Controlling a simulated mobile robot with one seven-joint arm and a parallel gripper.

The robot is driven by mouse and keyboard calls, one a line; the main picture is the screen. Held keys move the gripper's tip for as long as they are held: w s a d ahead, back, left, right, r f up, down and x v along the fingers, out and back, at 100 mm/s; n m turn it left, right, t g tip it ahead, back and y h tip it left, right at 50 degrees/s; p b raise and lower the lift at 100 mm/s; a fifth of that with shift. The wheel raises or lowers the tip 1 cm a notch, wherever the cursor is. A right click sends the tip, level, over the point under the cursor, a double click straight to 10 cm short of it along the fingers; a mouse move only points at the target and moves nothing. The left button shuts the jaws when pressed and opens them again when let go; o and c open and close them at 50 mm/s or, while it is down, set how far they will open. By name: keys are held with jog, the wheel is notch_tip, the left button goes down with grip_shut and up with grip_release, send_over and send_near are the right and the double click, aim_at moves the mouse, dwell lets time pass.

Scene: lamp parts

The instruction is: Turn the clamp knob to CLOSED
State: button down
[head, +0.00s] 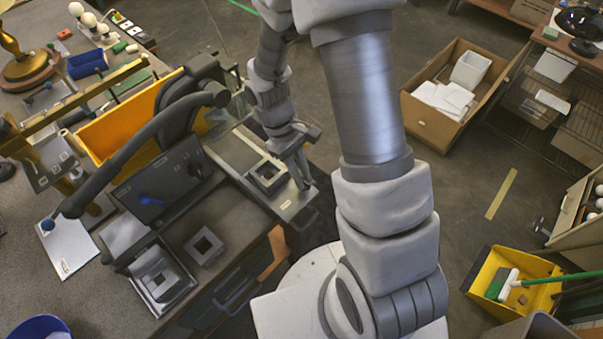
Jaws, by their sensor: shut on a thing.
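My gripper (301,180) is low over the right end of a pale metal plate (235,150) at the bench edge. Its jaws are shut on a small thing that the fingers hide. A dark square frame with an open middle (267,174) sits on the plate, just left of the fingertips. I cannot make out the clamp knob or its CLOSED mark. A dark panel box (160,185) with a blue lever-like part (151,200) and a black knob (196,169) stands left of the gripper.
A yellow bin (125,125) and thick dark curved arms (140,160) stand left of the plate. Floor between is clear.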

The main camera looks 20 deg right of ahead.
jog(key=c, duration=0.8)
grip_release()
jog(key=shift+c, duration=0.2)
jog(key=v, duration=1.7)
jog(key=shift+w+r+p, duration=0.2)
jog(key=shift+p, duration=0.25)
jog(key=s+d+r+m+t+y, duration=0.2)
jog(key=s+r+m+t, duration=0.3)
jog(key=s+r+t, duration=0.4)
jog(key=s+d+r, duration=0.1)
jog(key=s+r, duration=0.3)
jog(key=s, duration=0.1)
jog(key=shift+m, duration=0.4)
